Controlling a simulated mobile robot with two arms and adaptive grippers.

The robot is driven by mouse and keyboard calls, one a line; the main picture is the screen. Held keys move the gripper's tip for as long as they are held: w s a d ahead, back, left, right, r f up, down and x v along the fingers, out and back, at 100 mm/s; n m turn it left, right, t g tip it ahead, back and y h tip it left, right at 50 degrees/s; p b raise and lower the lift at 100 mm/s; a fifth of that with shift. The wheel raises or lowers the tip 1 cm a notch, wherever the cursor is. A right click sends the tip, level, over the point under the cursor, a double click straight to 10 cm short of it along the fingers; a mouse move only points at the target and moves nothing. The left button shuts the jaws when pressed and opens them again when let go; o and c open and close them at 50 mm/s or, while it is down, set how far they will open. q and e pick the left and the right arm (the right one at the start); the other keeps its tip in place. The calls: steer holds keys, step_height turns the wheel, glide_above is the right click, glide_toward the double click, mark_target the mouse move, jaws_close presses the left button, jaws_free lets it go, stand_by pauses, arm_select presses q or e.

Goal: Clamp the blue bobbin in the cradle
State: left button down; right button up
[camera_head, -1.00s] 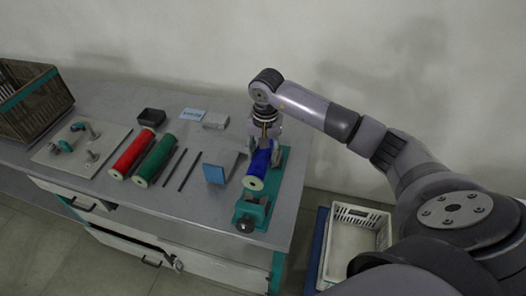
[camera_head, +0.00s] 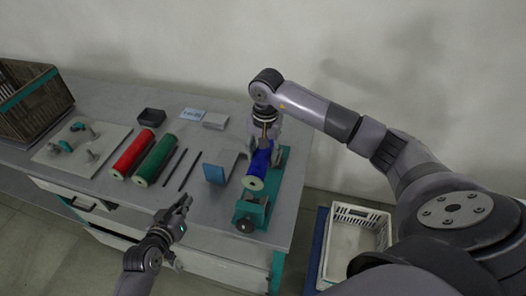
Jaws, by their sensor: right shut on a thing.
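The blue bobbin (camera_head: 257,172) has pale end faces and sits over the green cradle (camera_head: 252,211) at the right end of the workbench. My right gripper (camera_head: 262,143) reaches down from above and is shut on the blue bobbin at its far part. Its fingers are partly hidden. The cradle has a dark round knob (camera_head: 245,225) at its near end. I cannot tell whether the bobbin touches the cradle. My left gripper (camera_head: 183,203) is in front of the bench's near edge, left of the cradle; its fingers are too small to judge.
A red bobbin (camera_head: 133,154) and a green bobbin (camera_head: 156,160) lie left of two dark rods (camera_head: 181,171). A blue block (camera_head: 214,173) stands close beside the cradle. A fixture plate (camera_head: 84,150) and brown crate (camera_head: 32,98) are at left. A white basket (camera_head: 352,243) is at right.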

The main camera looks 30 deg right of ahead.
mark_target(212, 170)
arm_select(q)
steer(key=d+m, duration=0.1)
steer(key=s+d+r+m, duration=0.1)
steer(key=d+m+g, duration=0.1)
steer(key=m, duration=0.1)
steer(key=shift+s+d+r, duration=0.2)
steer(key=shift+d+r, duration=0.05)
steer(key=shift+d, duration=0.1)
steer(key=shift+w+d+g, duration=0.3)
steer(key=shift+w+d, duration=0.1)
steer(key=shift+d, duration=0.05)
steer(key=w+d, duration=0.3)
steer(key=shift+d, duration=0.3)
steer(key=shift+w+d, duration=0.2)
steer(key=shift+w+d, duration=0.1)
stand_by(0.3)
steer(key=shift+w+d, duration=1.25)
steer(key=shift+d, duration=0.3)
steer(key=shift+w+d, duration=0.25)
steer(key=shift+d, duration=0.05)
arm_select(e)
steer(key=shift+d, duration=0.1)
